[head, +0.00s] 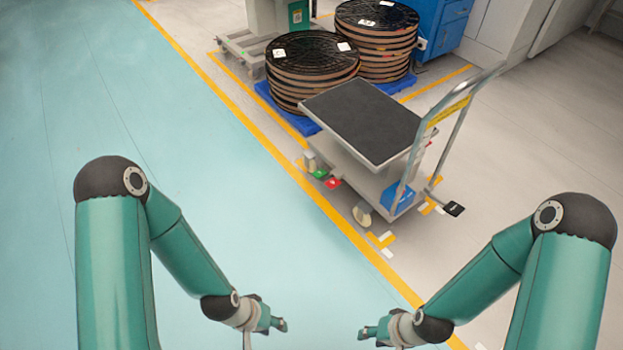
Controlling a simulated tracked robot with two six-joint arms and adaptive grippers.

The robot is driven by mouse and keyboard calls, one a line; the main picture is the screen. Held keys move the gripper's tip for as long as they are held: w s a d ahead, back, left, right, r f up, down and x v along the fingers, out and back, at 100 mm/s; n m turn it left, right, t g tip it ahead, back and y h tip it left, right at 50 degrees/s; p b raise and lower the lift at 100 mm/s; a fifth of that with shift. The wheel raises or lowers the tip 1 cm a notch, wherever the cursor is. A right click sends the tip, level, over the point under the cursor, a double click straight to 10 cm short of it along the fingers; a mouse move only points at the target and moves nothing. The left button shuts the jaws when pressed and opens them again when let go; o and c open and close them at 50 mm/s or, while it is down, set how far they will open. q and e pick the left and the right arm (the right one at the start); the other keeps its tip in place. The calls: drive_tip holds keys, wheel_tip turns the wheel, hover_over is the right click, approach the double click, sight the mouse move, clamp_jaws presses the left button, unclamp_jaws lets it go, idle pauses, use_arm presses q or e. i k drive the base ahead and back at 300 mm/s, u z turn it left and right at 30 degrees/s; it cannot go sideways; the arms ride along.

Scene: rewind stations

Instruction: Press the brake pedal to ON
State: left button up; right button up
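A trolley with a dark flat top (365,121) and a tall metal push handle (462,100) stands on the grey floor beyond the yellow line. Low on its near left side are a small green pedal (320,173) and a small red pedal (333,183). A black pedal (454,209) sticks out low at its right, below the handle. Any lettering on the pedals is too small to read. My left gripper (281,325) and my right gripper (364,332) are near the bottom of the view, apart from the trolley. Their finger openings are unclear.
Two stacks of black-topped reels (311,62) stand on blue pallets (268,95) behind the trolley. A blue cabinet (440,28) is at the back. A yellow floor line (240,115) runs diagonally before the trolley. The teal floor (150,90) on the left is clear.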

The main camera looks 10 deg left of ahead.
sight(330, 182)
drive_tip(key=z, duration=0.05)
drive_tip(key=k, duration=0.9)
drive_tip(key=u, duration=0.2)
drive_tip(key=i, duration=0.9)
drive_tip(key=z, duration=0.15)
drive_tip(key=k, duration=0.65)
drive_tip(key=u, duration=0.45)
drive_tip(key=i, duration=1.2)
drive_tip(key=u, duration=0.35)
drive_tip(key=i, duration=1.4)
drive_tip(key=z, duration=0.8)
